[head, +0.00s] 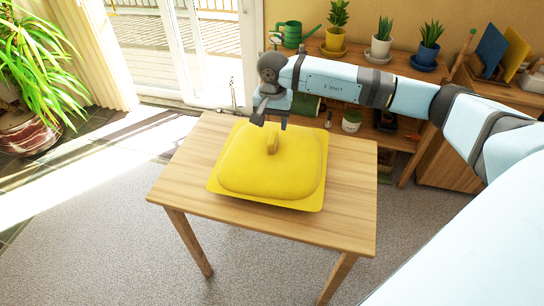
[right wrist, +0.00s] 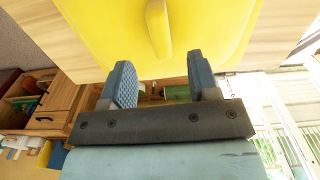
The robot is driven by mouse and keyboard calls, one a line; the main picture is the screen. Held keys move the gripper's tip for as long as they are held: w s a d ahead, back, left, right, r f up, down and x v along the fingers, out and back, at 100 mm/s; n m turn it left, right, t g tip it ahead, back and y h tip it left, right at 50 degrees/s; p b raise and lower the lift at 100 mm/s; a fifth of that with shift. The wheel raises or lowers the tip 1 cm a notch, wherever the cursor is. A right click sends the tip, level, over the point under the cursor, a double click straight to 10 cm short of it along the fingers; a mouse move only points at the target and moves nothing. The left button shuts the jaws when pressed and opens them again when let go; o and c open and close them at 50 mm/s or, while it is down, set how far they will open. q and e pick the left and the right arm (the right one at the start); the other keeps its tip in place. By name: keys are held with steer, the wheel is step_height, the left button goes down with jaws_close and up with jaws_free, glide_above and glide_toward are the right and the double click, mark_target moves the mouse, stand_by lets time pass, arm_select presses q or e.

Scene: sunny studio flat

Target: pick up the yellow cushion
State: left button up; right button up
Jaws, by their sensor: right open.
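The yellow cushion (head: 240,165) lies on the wooden table (head: 350,190), with a flat rim around a puffed middle and a small upright loop (head: 272,142) on top. My right gripper (head: 271,121) is open and empty, near the cushion's far edge and just beyond the loop in the head view. In the right wrist view the cushion (right wrist: 100,25) fills the top middle. Its loop (right wrist: 158,28) stands ahead of the gap between the open fingers (right wrist: 162,78), apart from them. My left gripper is not in view.
A wooden shelf (head: 310,60) with potted plants and a green watering can (head: 291,34) stands behind the table. A large potted plant (head: 30,130) is at the left by a glass door (head: 160,45). Grey carpet (head: 110,220) is clear left of the table.

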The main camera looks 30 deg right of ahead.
mark_target(273, 137)
steer(key=shift+a+f, duration=0.1)
steer(key=shift+f, duration=0.8)
steer(key=shift+w+f+p, duration=0.1)
steer(key=shift+f+p, duration=0.55)
steer(key=shift+f, duration=2.1)
steer(key=shift+r, duration=0.1)
jaws_close()
